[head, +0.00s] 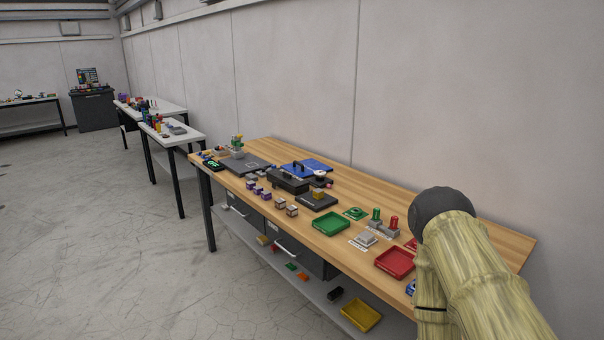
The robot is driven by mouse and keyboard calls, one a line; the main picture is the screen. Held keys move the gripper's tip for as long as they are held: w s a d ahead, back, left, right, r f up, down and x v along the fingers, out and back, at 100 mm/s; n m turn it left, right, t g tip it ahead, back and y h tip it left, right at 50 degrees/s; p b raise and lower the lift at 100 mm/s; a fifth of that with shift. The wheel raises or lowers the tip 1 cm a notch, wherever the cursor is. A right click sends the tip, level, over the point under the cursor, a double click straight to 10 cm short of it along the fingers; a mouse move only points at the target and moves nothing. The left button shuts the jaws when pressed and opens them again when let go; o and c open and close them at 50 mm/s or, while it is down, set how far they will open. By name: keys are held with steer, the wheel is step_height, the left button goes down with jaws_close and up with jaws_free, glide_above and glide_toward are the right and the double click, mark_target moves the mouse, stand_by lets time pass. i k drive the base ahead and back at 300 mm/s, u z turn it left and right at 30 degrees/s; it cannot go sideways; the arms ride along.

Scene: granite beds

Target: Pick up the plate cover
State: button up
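I cannot tell for sure which thing is the plate cover. A black lid-like block with a handle (288,183) sits at the middle of the wooden workbench (460,222), and it may be the cover. A flat blue plate (318,164) lies just behind it, and a flat dark grey plate (236,162) lies to its left. My arm comes in at the lower right, over the right end of the bench and well apart from these things. My gripper itself does not show.
A green tray (331,224) and a red tray (395,262) stand along the bench's front. Red and green cylinders (376,214) stand behind them. Several small blocks lie around the black block. The lower shelf holds a yellow tray (361,315). The floor (110,240) in front and left is clear.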

mark_target(303, 169)
steer(key=u, duration=0.85)
steer(key=i, duration=1.55)
steer(key=z, duration=0.7)
